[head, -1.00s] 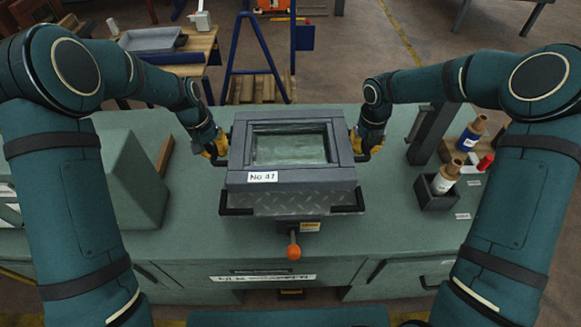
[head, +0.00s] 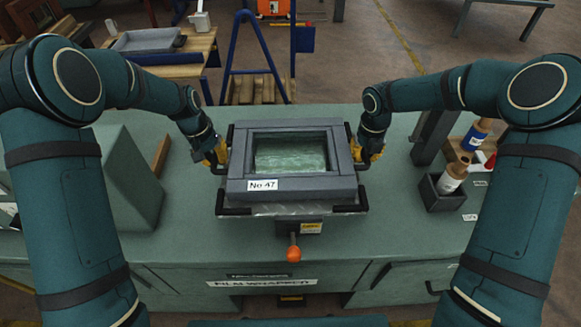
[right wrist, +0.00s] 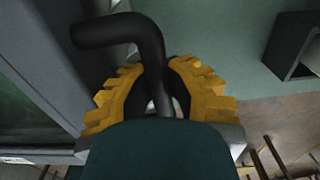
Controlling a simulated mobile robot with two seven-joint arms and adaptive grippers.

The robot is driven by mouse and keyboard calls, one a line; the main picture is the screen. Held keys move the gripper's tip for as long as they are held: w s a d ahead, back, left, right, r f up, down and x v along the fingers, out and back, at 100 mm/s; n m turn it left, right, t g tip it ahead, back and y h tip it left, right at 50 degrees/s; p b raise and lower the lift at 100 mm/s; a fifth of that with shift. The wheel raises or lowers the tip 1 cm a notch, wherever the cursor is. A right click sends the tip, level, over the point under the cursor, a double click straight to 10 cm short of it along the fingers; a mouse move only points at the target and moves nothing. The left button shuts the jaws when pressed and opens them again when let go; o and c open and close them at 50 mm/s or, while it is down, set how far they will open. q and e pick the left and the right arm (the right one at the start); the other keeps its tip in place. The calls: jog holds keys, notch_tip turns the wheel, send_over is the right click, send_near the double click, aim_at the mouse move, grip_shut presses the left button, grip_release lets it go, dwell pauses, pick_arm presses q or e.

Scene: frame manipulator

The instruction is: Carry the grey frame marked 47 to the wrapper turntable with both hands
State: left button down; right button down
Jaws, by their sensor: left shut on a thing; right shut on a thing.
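The grey frame marked No 47 (head: 238,188) has a square opening, with a pale greenish surface visible through it. It is level, over the wrapper turntable (head: 290,210), a metal tread plate with black corner brackets. I cannot tell whether the frame touches the plate; its front strip shows below the frame. My left gripper (head: 217,155) is shut on the black handle at the frame's left side. My right gripper (head: 368,150) is shut on the right handle. In the right wrist view the yellow fingers of my right gripper (right wrist: 160,92) close around the bent black handle (right wrist: 125,32).
An orange-knobbed lever (head: 294,253) stands at the turntable's front. A dark box with a bottle (head: 452,178) and a dark post (head: 432,135) are to the right. A green sloped housing (head: 130,180) is to the left. Green bench top (head: 400,230) is clear at front right.

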pick_arm(q)
jog(key=shift+f+b, duration=0.55)
jog(key=shift+f, duration=0.05)
pick_arm(e)
jog(key=shift+f, duration=0.65)
pick_arm(q)
jog(key=c, duration=1.3)
grip_release()
pick_arm(e)
jog(key=c, duration=1.4)
grip_release()
pick_arm(q)
jog(key=shift+o, duration=1.3)
pick_arm(e)
jog(key=o, duration=0.4)
pick_arm(q)
jog(key=shift+r, duration=0.1)
pick_arm(e)
jog(key=shift+r, duration=0.15)
